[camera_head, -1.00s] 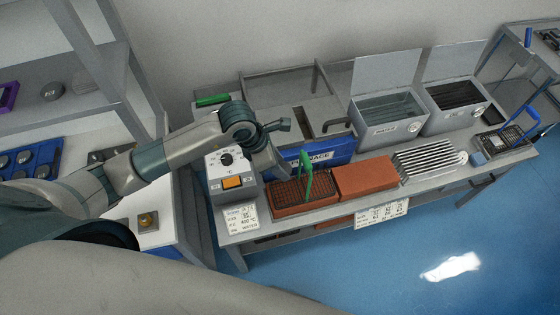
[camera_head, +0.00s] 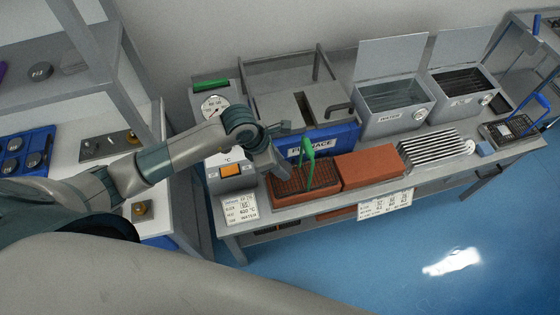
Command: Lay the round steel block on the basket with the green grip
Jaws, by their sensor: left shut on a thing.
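The basket with the green grip (camera_head: 294,190) is a dark mesh tray on a red-brown brick at the left of the bench, its green handle (camera_head: 308,150) standing upright. My left gripper (camera_head: 278,171) points down at the basket's back left edge, left of the handle. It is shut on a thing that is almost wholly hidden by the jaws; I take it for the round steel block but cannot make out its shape. Whether it touches the mesh cannot be told. My right gripper is not in view.
The blue-fronted furnace (camera_head: 330,143) stands behind the basket. A bare brick (camera_head: 369,168) lies to its right, then a ridged metal rack (camera_head: 434,148). Two open-lidded tanks (camera_head: 393,108) stand behind. A basket with a blue handle (camera_head: 508,130) is at the far right.

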